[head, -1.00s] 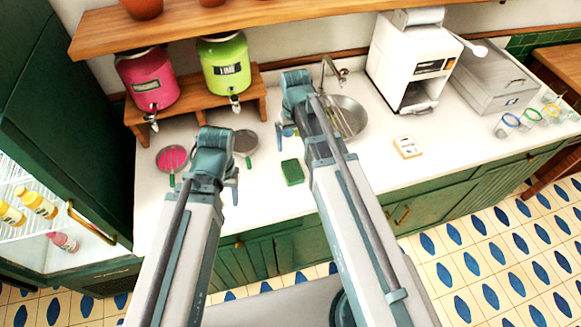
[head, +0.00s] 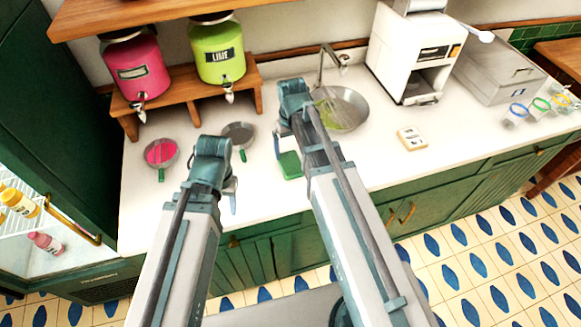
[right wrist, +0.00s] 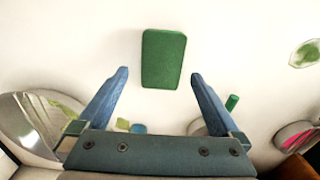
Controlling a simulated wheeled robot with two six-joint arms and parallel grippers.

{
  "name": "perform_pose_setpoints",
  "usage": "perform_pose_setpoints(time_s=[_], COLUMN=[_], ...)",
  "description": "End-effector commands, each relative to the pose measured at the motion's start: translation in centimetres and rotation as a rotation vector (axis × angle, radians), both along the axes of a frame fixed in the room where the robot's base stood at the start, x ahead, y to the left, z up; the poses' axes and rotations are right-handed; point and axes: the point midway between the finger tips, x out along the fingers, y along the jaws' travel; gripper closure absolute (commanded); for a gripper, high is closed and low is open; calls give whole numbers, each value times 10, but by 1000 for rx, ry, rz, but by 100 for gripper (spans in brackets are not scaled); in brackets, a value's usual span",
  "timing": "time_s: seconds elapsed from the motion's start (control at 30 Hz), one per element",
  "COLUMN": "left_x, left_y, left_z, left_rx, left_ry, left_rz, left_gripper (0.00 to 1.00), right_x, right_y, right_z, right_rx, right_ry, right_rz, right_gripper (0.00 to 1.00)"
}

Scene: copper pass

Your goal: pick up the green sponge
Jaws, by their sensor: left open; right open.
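The green sponge (head: 290,165) lies flat on the white counter, partly covered by my right gripper in the head view. In the right wrist view the sponge (right wrist: 163,58) lies just beyond the fingertips, about centred between them. My right gripper (right wrist: 160,75) is open and empty above the counter; in the head view it (head: 282,140) is over the sponge's far side. My left gripper (head: 228,190) is near the counter's front, left of the sponge; its fingers are partly hidden by its own wrist.
A round sink (head: 350,108) with a faucet lies behind and right of the sponge. Pink (head: 135,70) and lime (head: 217,55) dispensers stand on a wooden riser.

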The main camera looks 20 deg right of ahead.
Motion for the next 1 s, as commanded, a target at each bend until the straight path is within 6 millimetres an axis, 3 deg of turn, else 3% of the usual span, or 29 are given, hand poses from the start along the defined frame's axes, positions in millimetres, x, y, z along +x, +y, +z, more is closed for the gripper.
perform_pose_setpoints(time_s=[0.5,0.8,1.0], left_x=[0,0,0], left_y=[0,0,0], left_z=[-51,-51,-51], left_rx=[0,0,0], left_ry=[0,0,0], left_rz=[2,2,2], left_gripper=[48,48,48], right_x=[1,1,1], right_y=[4,3,3], right_z=[-51,-51,-51], right_rx=[0,0,0], right_ry=[0,0,0], right_rz=[0,0,0], right_gripper=[0,0,36])
